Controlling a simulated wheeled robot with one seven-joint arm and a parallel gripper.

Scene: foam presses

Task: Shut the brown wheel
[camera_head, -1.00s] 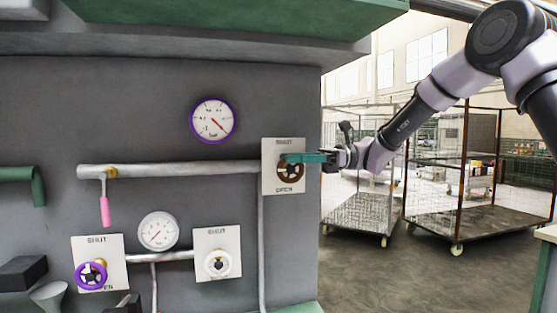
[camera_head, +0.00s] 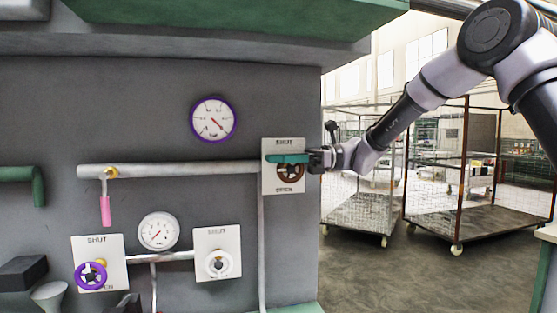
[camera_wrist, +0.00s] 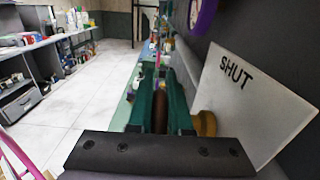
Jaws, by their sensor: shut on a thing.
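The brown wheel (camera_head: 291,172) is on a white plate (camera_head: 269,185) marked SHUT at the top and OPEN at the bottom, at the right end of the grey panel. My gripper (camera_head: 272,158) reaches it from the right, its green fingers lying across the wheel's upper part. In the wrist view the brown wheel (camera_wrist: 160,112) shows as a narrow rim between the two green fingers of my gripper (camera_wrist: 160,95), which are shut on it. A brass-coloured stem (camera_wrist: 206,123) stands between the wheel and the plate. The fingers hide part of the wheel.
A purple wheel (camera_head: 91,276) and a white wheel (camera_head: 218,263) sit on plates lower left. A pink-handled lever (camera_head: 105,210) hangs from the horizontal pipe (camera_head: 190,169). A purple-rimmed gauge (camera_head: 213,120) is above. Wire carts (camera_head: 455,220) stand behind my arm at right.

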